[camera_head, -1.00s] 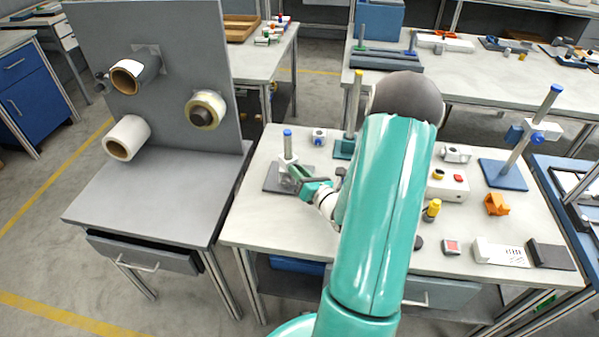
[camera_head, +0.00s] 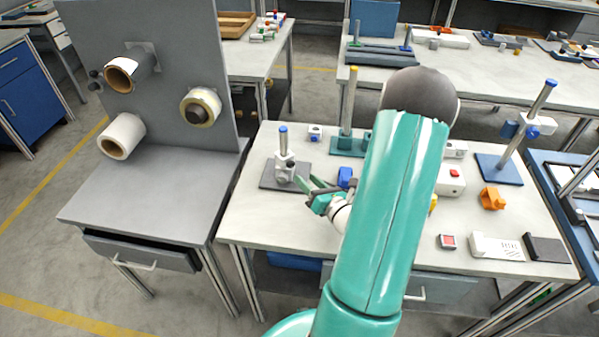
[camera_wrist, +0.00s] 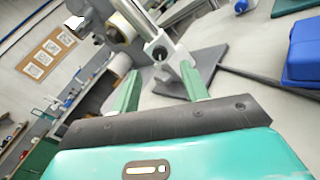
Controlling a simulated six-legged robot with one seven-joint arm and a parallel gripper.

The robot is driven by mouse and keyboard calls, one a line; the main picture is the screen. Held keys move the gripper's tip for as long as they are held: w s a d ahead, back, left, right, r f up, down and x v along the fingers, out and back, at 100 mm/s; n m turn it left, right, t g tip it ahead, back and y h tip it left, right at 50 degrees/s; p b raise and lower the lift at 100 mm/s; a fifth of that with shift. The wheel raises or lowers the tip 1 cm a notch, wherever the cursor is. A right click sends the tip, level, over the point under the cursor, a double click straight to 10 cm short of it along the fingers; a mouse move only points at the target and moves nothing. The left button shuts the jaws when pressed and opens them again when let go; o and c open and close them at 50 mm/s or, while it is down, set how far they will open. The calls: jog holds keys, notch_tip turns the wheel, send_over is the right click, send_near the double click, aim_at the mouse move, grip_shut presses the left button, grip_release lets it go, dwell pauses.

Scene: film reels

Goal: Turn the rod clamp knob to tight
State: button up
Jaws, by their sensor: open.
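A small rod stand (camera_head: 283,138) with a blue-capped post and a dark flat base (camera_head: 268,178) stands at the left of the near bench. A pale clamp (camera_head: 281,172) sits low on its post, with a small dark knob (camera_head: 291,165) on the side. In the wrist view the clamp (camera_wrist: 172,47) and the round dark knob (camera_wrist: 159,53) show just beyond the fingertips. My gripper (camera_head: 311,187) is open and empty, a little right of the stand and apart from the clamp. In the wrist view its fingers (camera_wrist: 160,74) frame the knob. Whether the knob is tight cannot be told.
A blue block (camera_head: 345,177) stands close to my gripper; it also shows in the wrist view (camera_wrist: 305,50). A green-based stand (camera_head: 346,146) is behind. Another stand with a blue base (camera_head: 498,170) and clamp is at right. A reel panel (camera_head: 160,55) rises at left.

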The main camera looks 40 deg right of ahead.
jog(key=s, duration=0.4)
jog(key=s+a, duration=0.1)
jog(key=s, duration=0.2)
